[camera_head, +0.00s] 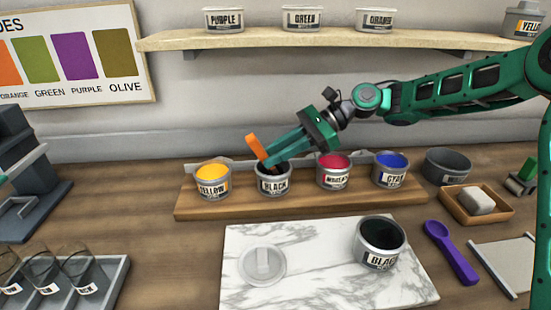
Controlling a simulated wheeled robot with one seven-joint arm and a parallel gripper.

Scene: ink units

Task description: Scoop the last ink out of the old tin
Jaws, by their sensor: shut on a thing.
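My gripper (271,163) is shut on an orange tool (255,146), probably a spatula, and holds it tilted over the tin labelled BLACK (274,183) on the wooden rack. The tool's lower end is hidden by the fingers and the tin's rim, so I cannot tell whether it touches the ink. A larger open tin, also labelled BLACK (379,258), stands upright on the marble slab (310,285), dark inside. A pale round lid (262,265) lies on the slab to its left.
A purple scoop (451,252) lies right of the slab. A sponge dish (499,208) and grey bowl (447,166) stand at right, a tray of glasses (112,285) at front left.

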